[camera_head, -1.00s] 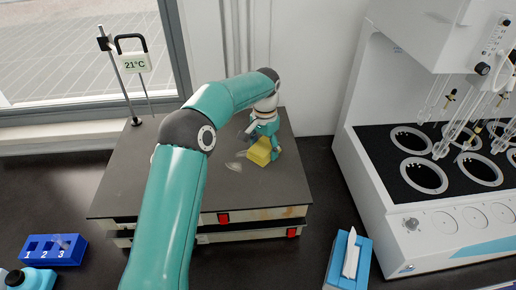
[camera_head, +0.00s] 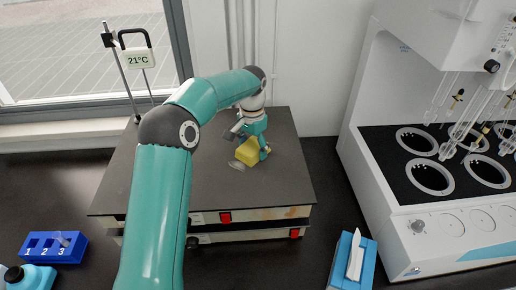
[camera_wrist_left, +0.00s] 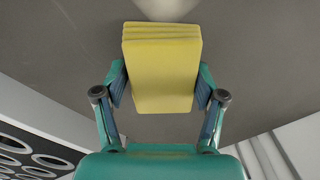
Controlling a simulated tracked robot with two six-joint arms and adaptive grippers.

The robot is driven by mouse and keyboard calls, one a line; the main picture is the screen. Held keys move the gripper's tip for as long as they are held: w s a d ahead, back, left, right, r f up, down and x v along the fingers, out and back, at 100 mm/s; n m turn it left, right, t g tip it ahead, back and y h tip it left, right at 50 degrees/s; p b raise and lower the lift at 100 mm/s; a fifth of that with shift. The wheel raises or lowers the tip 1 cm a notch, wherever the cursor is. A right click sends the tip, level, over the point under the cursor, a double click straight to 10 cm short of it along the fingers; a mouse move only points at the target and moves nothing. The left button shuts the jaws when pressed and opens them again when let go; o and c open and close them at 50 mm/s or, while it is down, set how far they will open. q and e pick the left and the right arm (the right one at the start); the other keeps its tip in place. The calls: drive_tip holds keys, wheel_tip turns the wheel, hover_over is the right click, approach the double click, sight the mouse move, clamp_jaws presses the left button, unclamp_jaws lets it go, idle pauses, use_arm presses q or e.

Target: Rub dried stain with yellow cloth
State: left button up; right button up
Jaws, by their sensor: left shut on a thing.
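The folded yellow cloth (camera_head: 248,151) is at the dark top plate (camera_head: 150,190) of the hotplate in the head view. My left gripper (camera_head: 252,141) is shut on the cloth, with a finger on each side of it. In the left wrist view the cloth (camera_wrist_left: 162,70) fills the space between the fingertips of the gripper (camera_wrist_left: 160,90). A pale dried stain (camera_head: 236,164) lies on the plate just left of the cloth. It shows at the top edge of the left wrist view (camera_wrist_left: 168,8), beyond the cloth. I cannot tell whether the cloth touches the plate. My right gripper is not in view.
A stand with a 21°C display (camera_head: 138,60) rises behind the plate's left side. The white distiller (camera_head: 440,225) with glassware stands at the right. A tissue box (camera_head: 345,270) is at the front. A blue numbered rack (camera_head: 50,247) is at front left.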

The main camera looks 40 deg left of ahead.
sight(241, 147)
use_arm(q)
drive_tip(key=shift+s+a+f+b, duration=0.15)
drive_tip(key=shift+s+a+b, duration=0.25)
drive_tip(key=shift+s+a, duration=2.1)
drive_tip(key=shift+a, duration=0.3)
drive_tip(key=shift+w+r+p, duration=0.1)
drive_tip(key=shift+r+p, duration=0.35)
drive_tip(key=shift+r, duration=0.3)
wheel_tip(241, 147, up, 3)
drive_tip(key=shift+r+p, duration=0.15)
drive_tip(key=shift+p, duration=0.8)
drive_tip(key=shift+r, duration=0.75)
drive_tip(key=shift+r, duration=0.1)
